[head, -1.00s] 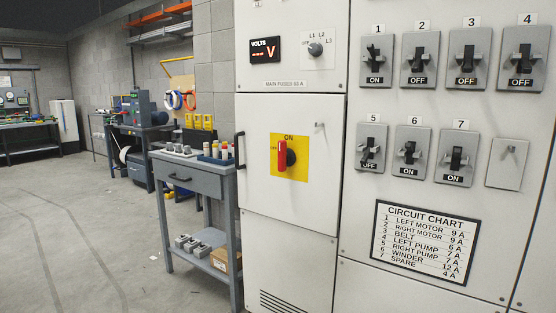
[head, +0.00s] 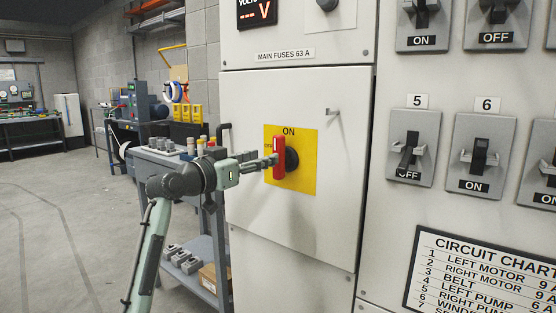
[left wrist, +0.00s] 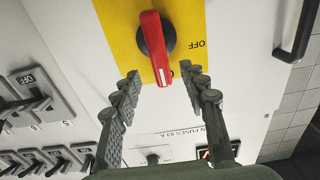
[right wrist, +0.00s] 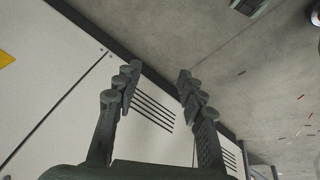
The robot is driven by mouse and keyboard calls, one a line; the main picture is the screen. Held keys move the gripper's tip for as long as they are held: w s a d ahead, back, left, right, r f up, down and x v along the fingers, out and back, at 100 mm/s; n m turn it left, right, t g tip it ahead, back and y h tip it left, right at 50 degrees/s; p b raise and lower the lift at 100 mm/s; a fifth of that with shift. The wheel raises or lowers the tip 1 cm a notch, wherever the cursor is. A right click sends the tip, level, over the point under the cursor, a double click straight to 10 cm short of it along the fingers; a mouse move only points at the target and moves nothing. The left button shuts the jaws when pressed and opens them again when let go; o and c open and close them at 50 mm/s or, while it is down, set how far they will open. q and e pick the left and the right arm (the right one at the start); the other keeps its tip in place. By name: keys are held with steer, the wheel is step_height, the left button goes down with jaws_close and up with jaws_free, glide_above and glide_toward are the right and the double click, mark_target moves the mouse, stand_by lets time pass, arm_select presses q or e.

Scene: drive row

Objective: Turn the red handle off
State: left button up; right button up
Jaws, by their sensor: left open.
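The red handle (head: 279,157) stands upright on a black hub over a yellow plate (head: 305,180), in line with the word ON above it. In the left wrist view the red handle (left wrist: 154,45) shows upside down, its white-marked end between the two fingertips. My left gripper (head: 270,161) is open at the handle; I see a gap on both sides in the left wrist view (left wrist: 159,73). OFF is printed at the plate's side. My right gripper (right wrist: 158,75) is open and empty in the right wrist view, beside a pale panel with vent slots. The head view does not show it.
A door handle (head: 224,134) sits at the cabinet door's left edge, and a small latch (head: 332,112) at its upper right. A workbench (head: 165,160) stands left of the cabinet. Breaker switches (head: 480,155) line the right panel. The floor at left is clear.

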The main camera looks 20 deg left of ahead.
mark_target(278, 179)
arm_select(q)
steer(key=x, duration=0.7)
steer(key=shift+w+d+f+p, duration=0.1)
steer(key=shift+f+p, duration=0.05)
steer(key=shift+p, duration=0.15)
arm_select(e)
steer(key=shift+f, duration=0.85)
arm_select(q)
steer(key=shift+c, duration=0.2)
jaws_close()
arm_select(e)
steer(key=shift+w, duration=0.1)
arm_select(q)
steer(key=shift+f, duration=0.1)
